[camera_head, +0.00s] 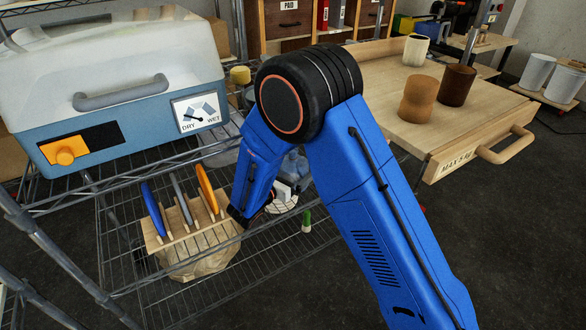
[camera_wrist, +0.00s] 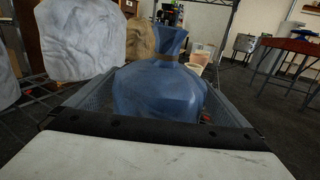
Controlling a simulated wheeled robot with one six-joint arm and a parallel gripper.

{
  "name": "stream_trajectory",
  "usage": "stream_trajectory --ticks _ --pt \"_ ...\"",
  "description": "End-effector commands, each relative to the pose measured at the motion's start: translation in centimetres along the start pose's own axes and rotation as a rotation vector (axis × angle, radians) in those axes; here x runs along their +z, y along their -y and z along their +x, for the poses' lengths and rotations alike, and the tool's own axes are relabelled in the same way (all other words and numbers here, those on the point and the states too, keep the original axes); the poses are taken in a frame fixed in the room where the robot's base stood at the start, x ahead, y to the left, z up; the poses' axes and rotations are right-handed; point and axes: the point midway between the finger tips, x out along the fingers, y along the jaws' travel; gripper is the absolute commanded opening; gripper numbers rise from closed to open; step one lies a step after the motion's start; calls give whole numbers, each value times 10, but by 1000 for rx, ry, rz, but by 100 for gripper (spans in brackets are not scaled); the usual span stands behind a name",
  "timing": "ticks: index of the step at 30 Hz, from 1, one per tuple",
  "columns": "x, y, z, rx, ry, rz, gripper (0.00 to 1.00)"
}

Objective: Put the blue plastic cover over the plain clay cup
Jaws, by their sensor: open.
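The blue plastic cover (camera_wrist: 160,90) is a crumpled, bag-like shape with a gathered neck, close in front of my gripper (camera_wrist: 158,98) in the wrist view. My gripper is open, with grey sides left and right of the cover; I cannot tell whether they touch it. In the head view my arm hides most of the gripper, low at the wire rack. The plain clay cup (camera_head: 417,100) is orange-brown and stands on the wooden table at the right, far from my gripper. A dark brown cup (camera_head: 457,85) and a cream cup (camera_head: 415,50) stand near it.
A pale grey cover (camera_wrist: 80,40) and a brown one (camera_wrist: 140,38) are beside and behind the blue one. A slotted wooden holder (camera_head: 155,240) with coloured discs sits on the wire shelf, below a dial-faced box (camera_head: 110,90). The wooden table (camera_head: 440,135) has clear room in front.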

Motion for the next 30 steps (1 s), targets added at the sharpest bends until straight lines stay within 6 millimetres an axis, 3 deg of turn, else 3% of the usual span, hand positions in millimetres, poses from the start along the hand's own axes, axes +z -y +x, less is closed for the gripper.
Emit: stream_trajectory --ticks 5,12,17,18,30 --pt "0 0 22 -1 -1 -1 100" --pt "0 0 23 0 -1 -1 100" --pt "0 0 23 0 -1 -1 62" --pt "0 0 23 0 -1 -1 59" --pt "7 0 23 0 0 1 55"
